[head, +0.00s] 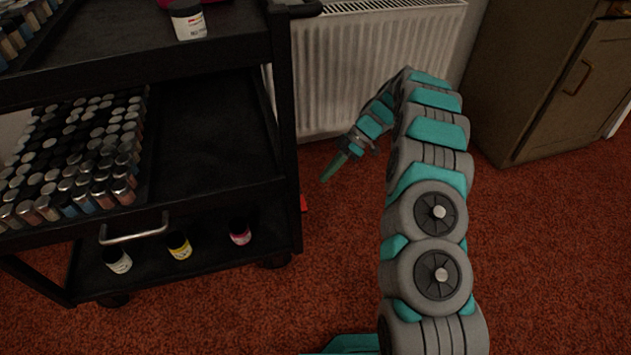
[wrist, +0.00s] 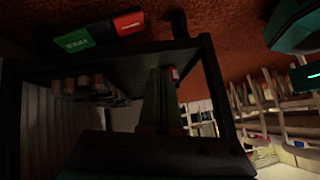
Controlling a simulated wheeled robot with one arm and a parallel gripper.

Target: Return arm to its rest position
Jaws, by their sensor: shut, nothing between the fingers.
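My grey and teal arm (head: 428,205) rises from the bottom of the head view, bends over at the top and points down to the left. My gripper (head: 325,178) hangs over the red carpet, to the right of the black trolley (head: 283,130) and in front of the radiator. Its fingers look shut, and nothing shows between them. In the dark wrist view the gripper (wrist: 164,73) shows as two narrow fingers side by side, with the trolley frame behind them.
The trolley's middle shelf holds a tray of many small bottles (head: 85,150). A white jar (head: 188,20) stands on top, and several jars, one yellow (head: 179,245), stand low down. A white radiator (head: 372,60) and a cabinet (head: 550,80) are behind. Carpet (head: 550,260) at right is clear.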

